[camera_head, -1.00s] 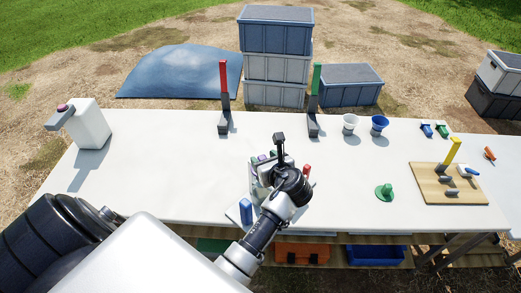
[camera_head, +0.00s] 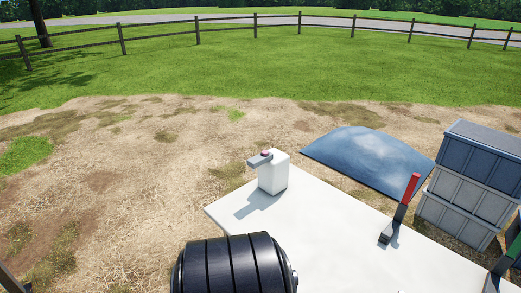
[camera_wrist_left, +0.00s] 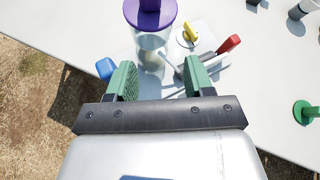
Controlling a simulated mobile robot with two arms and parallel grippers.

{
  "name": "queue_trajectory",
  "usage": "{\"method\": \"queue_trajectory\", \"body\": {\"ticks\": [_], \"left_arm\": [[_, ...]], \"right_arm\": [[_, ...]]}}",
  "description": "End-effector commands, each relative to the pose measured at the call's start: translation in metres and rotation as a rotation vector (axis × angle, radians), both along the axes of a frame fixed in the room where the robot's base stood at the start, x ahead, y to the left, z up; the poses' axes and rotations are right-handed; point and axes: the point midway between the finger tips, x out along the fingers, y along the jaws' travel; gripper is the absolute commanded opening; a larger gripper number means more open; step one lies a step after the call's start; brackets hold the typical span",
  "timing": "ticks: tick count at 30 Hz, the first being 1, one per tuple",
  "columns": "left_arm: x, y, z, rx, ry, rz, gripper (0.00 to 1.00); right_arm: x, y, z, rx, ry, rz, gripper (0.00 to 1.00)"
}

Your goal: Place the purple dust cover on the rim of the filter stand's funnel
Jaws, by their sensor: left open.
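The purple dust cover (camera_wrist_left: 150,12) is a round disc with a small knob, at the top of the left wrist view. It appears to lie on top of a clear, glassy vessel (camera_wrist_left: 152,45), which looks like the filter stand's funnel. Its far edge is cut off, so I cannot tell how evenly it sits. My left gripper (camera_wrist_left: 160,72) is open, with green pads either side of the vessel's lower part in the picture. The cover is beyond the fingertips and not between them. The head view shows neither cover nor funnel now. My right gripper is in neither view.
A blue item (camera_wrist_left: 105,68), a yellow-topped item (camera_wrist_left: 190,32) and a red-topped item (camera_wrist_left: 228,44) surround the vessel. A green piece (camera_wrist_left: 304,111) stands at right. In the head view, a white box (camera_head: 273,173) and a red-handled stand (camera_head: 409,190) are on the white table (camera_head: 310,235).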

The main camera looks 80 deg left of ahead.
Motion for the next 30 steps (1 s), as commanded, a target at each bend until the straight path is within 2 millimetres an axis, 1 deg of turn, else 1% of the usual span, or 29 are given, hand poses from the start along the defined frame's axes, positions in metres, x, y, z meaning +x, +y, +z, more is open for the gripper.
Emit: {"method": "queue_trajectory", "body": {"ticks": [1,2,3,4,5,6,8,9,11,12,14,15,18,19,21,23,30], "left_arm": [[-0.012,-0.006,-0.044,-0.104,0.006,-0.004,0.52],[-0.021,-0.01,-0.07,-0.183,0.002,0.005,0.52],[-0.037,-0.015,-0.106,-0.302,-0.005,0.032,0.52],[-0.052,-0.019,-0.133,-0.396,-0.01,0.066,0.52],[-0.068,-0.022,-0.159,-0.488,-0.014,0.113,0.52],[-0.093,-0.026,-0.192,-0.611,-0.02,0.191,0.52],[-0.137,-0.029,-0.236,-0.783,-0.034,0.347,0.52],[-0.168,-0.029,-0.262,-0.887,-0.047,0.471,0.52],[-0.216,-0.027,-0.294,-1.017,-0.077,0.68,0.52],[-0.247,-0.023,-0.311,-1.084,-0.108,0.828,0.52],[-0.291,-0.017,-0.329,-1.156,-0.162,1.04,0.52],[-0.315,-0.011,-0.338,-1.185,-0.204,1.17,0.52],[-0.361,0.001,-0.35,-1.221,-0.306,1.42,0.52],[-0.371,0.004,-0.352,-1.224,-0.331,1.473,0.52],[-0.385,0.008,-0.354,-1.229,-0.374,1.558,0.52],[-0.391,0.01,-0.355,-1.231,-0.395,1.594,0.52],[-0.392,0.01,-0.355,-1.232,-0.401,1.605,0.52]], "right_arm": [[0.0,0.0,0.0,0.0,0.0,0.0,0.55],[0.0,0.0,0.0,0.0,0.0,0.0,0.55],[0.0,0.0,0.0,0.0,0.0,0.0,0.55],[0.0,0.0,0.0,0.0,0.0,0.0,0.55],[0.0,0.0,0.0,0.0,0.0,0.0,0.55],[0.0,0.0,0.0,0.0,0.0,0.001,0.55],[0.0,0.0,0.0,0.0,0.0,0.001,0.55],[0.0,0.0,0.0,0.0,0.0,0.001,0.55],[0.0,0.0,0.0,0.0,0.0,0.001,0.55],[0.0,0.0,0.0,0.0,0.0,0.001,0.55],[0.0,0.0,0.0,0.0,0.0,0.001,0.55],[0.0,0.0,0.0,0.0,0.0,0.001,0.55],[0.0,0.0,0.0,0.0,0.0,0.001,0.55],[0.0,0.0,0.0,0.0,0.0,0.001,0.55],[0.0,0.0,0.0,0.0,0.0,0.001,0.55],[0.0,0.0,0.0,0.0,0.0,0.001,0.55],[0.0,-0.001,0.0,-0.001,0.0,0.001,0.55]]}}
